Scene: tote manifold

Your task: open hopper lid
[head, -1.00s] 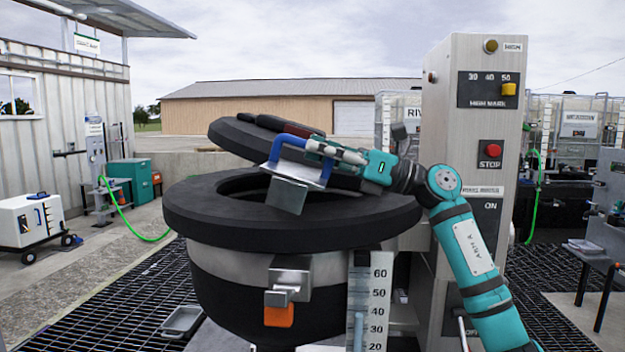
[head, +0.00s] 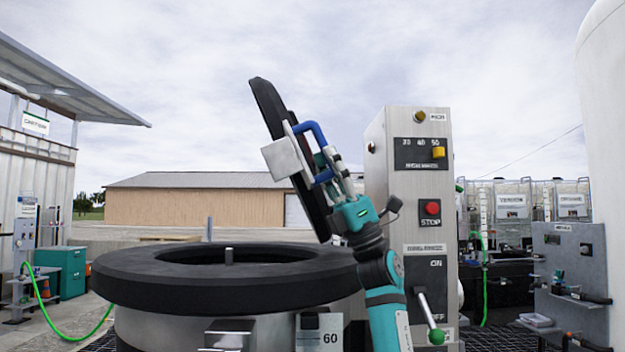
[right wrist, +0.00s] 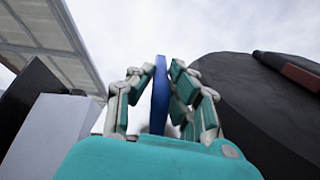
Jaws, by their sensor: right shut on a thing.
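The hopper (head: 225,276) stands in front of me with a thick black rim, its mouth uncovered. The black hopper lid (head: 268,108) is swung up steeply on the right side of the rim. A blue handle (head: 311,130) and a metal latch plate (head: 286,157) sit on its face. My right gripper (head: 328,165) is at the handle. In the right wrist view its fingers close on both sides of the blue handle (right wrist: 160,92), with the dark lid (right wrist: 262,105) on the right. My left gripper is not in view.
A steel control column (head: 415,180) with a red STOP button (head: 431,208) and a green-tipped lever (head: 434,325) stands close right of my arm. A grey panel bench (head: 570,270) is at far right. A teal box (head: 62,272) stands far left.

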